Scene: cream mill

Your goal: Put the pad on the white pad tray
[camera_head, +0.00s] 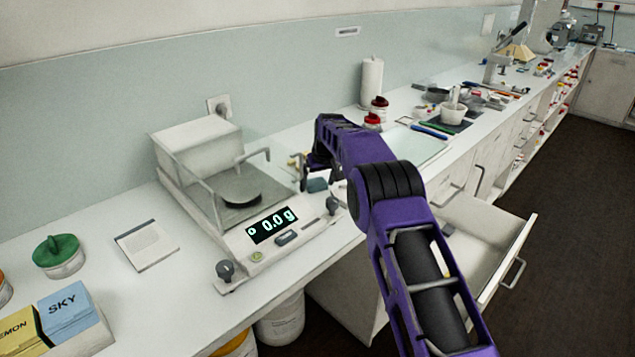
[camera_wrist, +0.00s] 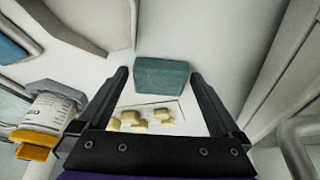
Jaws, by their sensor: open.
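My gripper (camera_wrist: 160,90) is open, with its two dark fingers spread apart in the wrist view. A teal block-shaped pad (camera_wrist: 162,75) lies on a white surface, showing between and beyond the fingertips. I see no finger clearly touching it. In the head view my gripper is mostly hidden behind my purple arm, near the right side of the balance. A small grey-blue piece (camera_head: 317,185) lies by the balance there; I cannot tell if it is the same pad. A flat white square tray (camera_head: 148,246) lies on the counter left of the balance and looks empty.
The balance (camera_head: 285,238) reads 0.0 g. A drawer (camera_head: 490,255) stands open below the counter. The wrist view shows several yellow pieces (camera_wrist: 130,119) on a white card, an orange-capped bottle (camera_wrist: 48,112) and a grey bar handle (camera_wrist: 297,145). A green-lidded jar (camera_head: 58,254) stands at left.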

